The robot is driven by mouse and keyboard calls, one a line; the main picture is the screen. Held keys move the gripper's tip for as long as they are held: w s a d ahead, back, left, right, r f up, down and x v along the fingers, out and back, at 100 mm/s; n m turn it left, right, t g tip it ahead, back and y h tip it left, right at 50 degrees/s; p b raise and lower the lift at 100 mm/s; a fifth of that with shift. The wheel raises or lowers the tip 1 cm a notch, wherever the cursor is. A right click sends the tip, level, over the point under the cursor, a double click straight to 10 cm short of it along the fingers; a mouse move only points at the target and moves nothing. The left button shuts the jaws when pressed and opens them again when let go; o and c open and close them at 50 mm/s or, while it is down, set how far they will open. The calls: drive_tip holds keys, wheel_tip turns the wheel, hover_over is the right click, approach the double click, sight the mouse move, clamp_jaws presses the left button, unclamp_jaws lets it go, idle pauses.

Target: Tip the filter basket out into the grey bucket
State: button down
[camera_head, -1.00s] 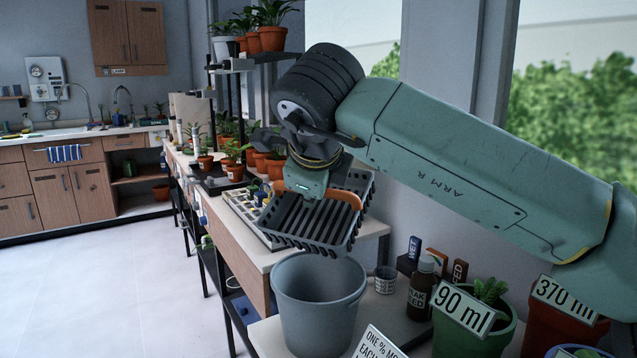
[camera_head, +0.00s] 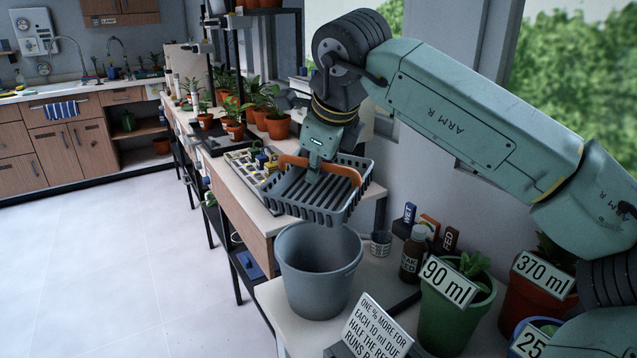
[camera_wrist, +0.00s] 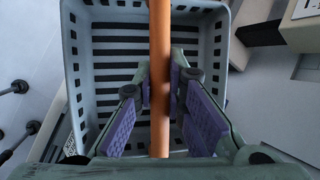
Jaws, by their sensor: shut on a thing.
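The filter basket (camera_head: 337,207) is a grey slatted tray with an orange handle (camera_head: 329,163). My gripper (camera_head: 318,166) is shut on the handle and holds the basket in the air, slightly tilted. In the wrist view the purple-padded fingers (camera_wrist: 160,100) close around the orange handle (camera_wrist: 160,40), and the basket's slatted floor (camera_wrist: 110,70) shows below it with no contents that I can make out. The grey bucket (camera_head: 318,290) stands upright on the near bench, below the basket and apart from it. Its lower inside is dark.
A sign card (camera_head: 374,330) stands at the bucket's front right. A brown bottle (camera_head: 413,256), a small cup (camera_head: 381,243) and the green 90 ml pot (camera_head: 455,315) stand to the right. Potted plants (camera_head: 277,124) line the bench behind. Open floor (camera_head: 110,260) lies to the left.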

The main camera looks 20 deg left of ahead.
drive_tip(key=shift+r+p, duration=1.6)
drive_tip(key=shift+r, duration=0.5)
